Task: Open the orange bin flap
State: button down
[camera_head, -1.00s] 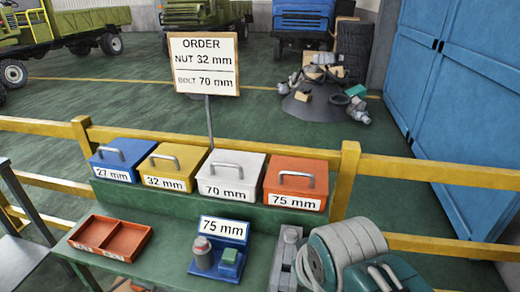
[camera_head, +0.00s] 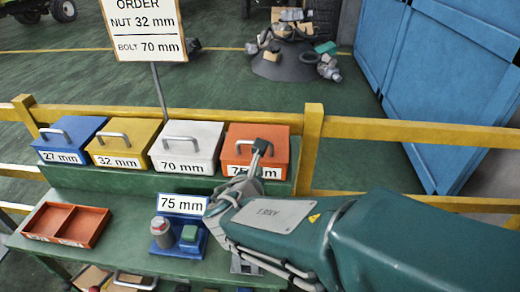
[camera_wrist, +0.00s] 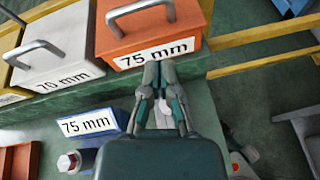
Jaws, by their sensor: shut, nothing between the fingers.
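The orange bin (camera_head: 277,146) labelled 75 mm stands at the right end of the row on the green shelf, its flap closed, with a grey handle (camera_head: 240,147) on it. In the wrist view the orange bin (camera_wrist: 183,22) is at the top, with its handle (camera_wrist: 138,10) above and left of my fingers. My gripper (camera_head: 260,146) is shut and empty. In the head view its tip overlaps the orange bin's front. In the wrist view my gripper (camera_wrist: 159,66) points at the bin's label from just below it. I cannot tell whether it touches.
White (camera_head: 188,143), yellow (camera_head: 124,140) and blue (camera_head: 70,138) bins stand left of the orange one. A yellow rail (camera_head: 400,131) runs behind. An orange tray (camera_head: 84,226) and a small 75 mm sign (camera_head: 181,204) sit on the green table below.

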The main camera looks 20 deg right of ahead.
jog(key=w+f+n, duration=0.1)
jog(key=w, duration=0.2)
jog(key=w+d+f+n, duration=0.1)
jog(key=w, duration=0.2)
jog(key=w+d+f+y, duration=0.1)
jog(key=w, duration=0.3)
jog(key=shift+w+f+n+t, duration=0.1)
jog(key=shift+f+n+t, duration=0.2)
jog(key=shift+n+t, duration=0.1)
jog(key=shift+r, duration=0.1)
